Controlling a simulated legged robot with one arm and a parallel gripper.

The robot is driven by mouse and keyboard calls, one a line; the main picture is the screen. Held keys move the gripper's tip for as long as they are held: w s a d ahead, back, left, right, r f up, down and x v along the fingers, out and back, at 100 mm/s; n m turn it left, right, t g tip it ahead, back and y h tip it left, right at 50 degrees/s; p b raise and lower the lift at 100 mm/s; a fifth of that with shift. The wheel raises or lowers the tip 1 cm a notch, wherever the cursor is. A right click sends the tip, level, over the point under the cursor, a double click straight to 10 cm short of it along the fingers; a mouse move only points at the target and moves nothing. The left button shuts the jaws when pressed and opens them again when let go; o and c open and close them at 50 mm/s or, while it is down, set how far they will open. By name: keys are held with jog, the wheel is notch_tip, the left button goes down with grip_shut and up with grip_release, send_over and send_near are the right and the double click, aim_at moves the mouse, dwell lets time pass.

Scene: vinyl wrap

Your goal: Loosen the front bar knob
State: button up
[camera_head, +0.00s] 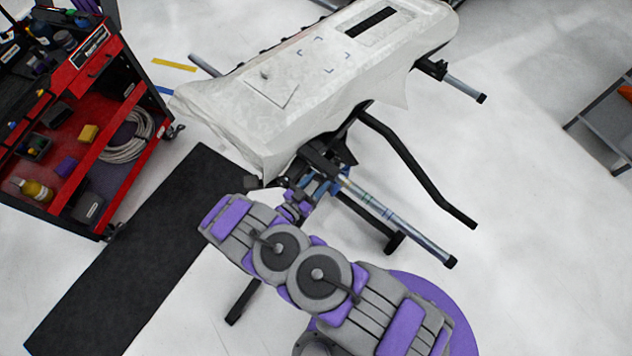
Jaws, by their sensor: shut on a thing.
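The front bar (395,222) is a grey rod with a black end cap, sticking out to the lower right from under the near end of the wrapped panel (235,110). It passes through a dark clamp at the stand. My gripper (289,186) is at the left side of this clamp, at the level of the bar's inner end. It is shut on the front bar knob, which is small, dark and mostly hidden by the fingers. How far the knob is turned cannot be seen.
A black bent leg (420,175) and a second bar (464,88) stick out to the right. A red tool cart (108,75) stands at the left. A black mat (130,260) lies on the floor. The floor at the right is mostly clear, with a grey shelf (605,120) at the edge.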

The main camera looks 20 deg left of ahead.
jog(key=shift+a+n, duration=0.1)
jog(key=shift+n, duration=0.5)
jog(key=shift+c, duration=0.2)
jog(key=shift+r, duration=0.1)
jog(key=o, duration=1)
jog(key=shift+o, duration=0.2)
jog(key=p+v, duration=0.3)
jog(key=v, duration=1.4)
jog(key=shift+a+p, duration=0.15)
jog(key=shift+p, duration=0.25)
